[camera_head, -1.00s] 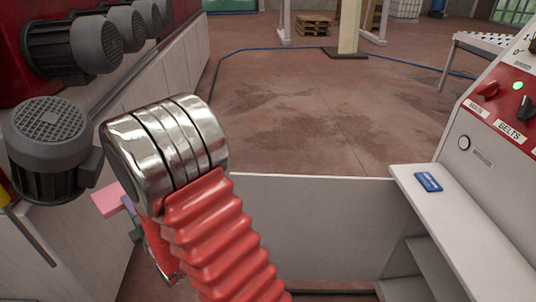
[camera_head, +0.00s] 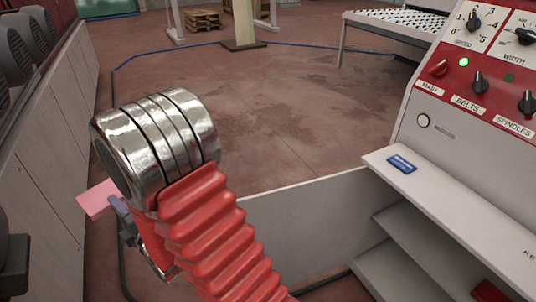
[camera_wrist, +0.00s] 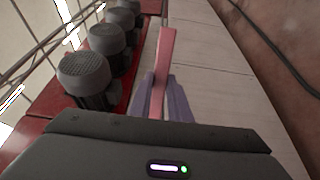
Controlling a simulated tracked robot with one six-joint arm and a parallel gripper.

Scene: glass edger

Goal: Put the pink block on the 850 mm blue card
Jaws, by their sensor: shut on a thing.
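The pink block (camera_head: 98,199) shows to the left of my arm in the head view. My gripper (camera_wrist: 160,88) is shut on it in the wrist view, where the pink block (camera_wrist: 165,55) sticks out beyond the two purple-grey fingers. Part of the gripper is hidden behind my arm in the head view. The blue card (camera_head: 401,165) lies flat on the pale shelf below the control panel at the right, well apart from the gripper. Its print is too small to read.
The pale shelf (camera_head: 385,154) has bare room around the card. The control panel (camera_head: 480,95) with knobs rises behind it. A low grey panel (camera_head: 300,215) stands between my arm and the shelf. Grey motors (camera_wrist: 84,75) line the machine at the left.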

